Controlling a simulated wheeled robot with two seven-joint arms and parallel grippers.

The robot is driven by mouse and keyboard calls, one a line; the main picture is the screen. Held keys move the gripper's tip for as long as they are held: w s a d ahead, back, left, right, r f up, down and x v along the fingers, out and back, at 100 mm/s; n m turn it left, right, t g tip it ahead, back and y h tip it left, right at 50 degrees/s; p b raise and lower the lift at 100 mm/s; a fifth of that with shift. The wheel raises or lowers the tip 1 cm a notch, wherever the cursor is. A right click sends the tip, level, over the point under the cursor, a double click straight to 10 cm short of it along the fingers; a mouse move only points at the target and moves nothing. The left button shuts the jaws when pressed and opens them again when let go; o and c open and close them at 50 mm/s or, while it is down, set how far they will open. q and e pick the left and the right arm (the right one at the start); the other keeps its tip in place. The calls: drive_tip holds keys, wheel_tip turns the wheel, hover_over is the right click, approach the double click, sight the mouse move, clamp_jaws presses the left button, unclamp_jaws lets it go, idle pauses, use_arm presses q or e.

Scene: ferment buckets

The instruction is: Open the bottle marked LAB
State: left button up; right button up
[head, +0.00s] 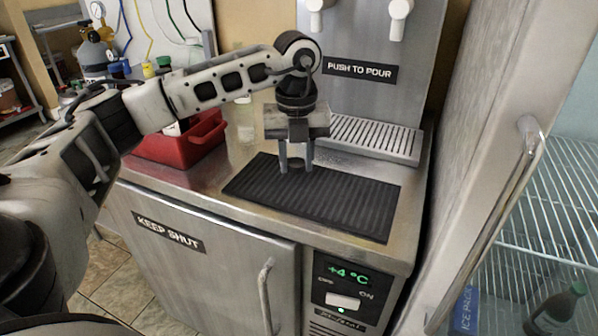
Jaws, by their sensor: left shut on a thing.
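My left gripper (296,168) points down over the black ribbed mat (345,207) on the steel counter. Its fingers are shut on a small dark thing (296,163), mostly hidden between them; I cannot tell what it is. No label reading LAB can be made out. A dark green bottle (560,308) with a pale label leans in the open fridge at the lower right; its marking cannot be read. My right gripper is not in view.
A red crate (208,131) stands left on the counter, partly behind my left arm. A drip tray (365,138) and steel dispenser (350,95) stand behind the mat. The open fridge door (480,150) bounds the right side. The mat's front is clear.

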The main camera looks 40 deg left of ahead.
sight(299, 163)
use_arm(q)
drive_tip(key=f, duration=0.3)
drive_tip(key=shift+w+d+f, duration=0.1)
drive_tip(key=shift+w+f, duration=0.1)
drive_tip(key=shift+w, duration=0.05)
drive_tip(key=shift+f, duration=0.2)
drive_tip(key=shift+f, duration=0.3)
drive_tip(key=o, duration=1.1)
drive_tip(key=shift+s, duration=0.15)
drive_tip(key=shift+d, duration=0.1)
drive_tip(key=shift+f, duration=0.1)
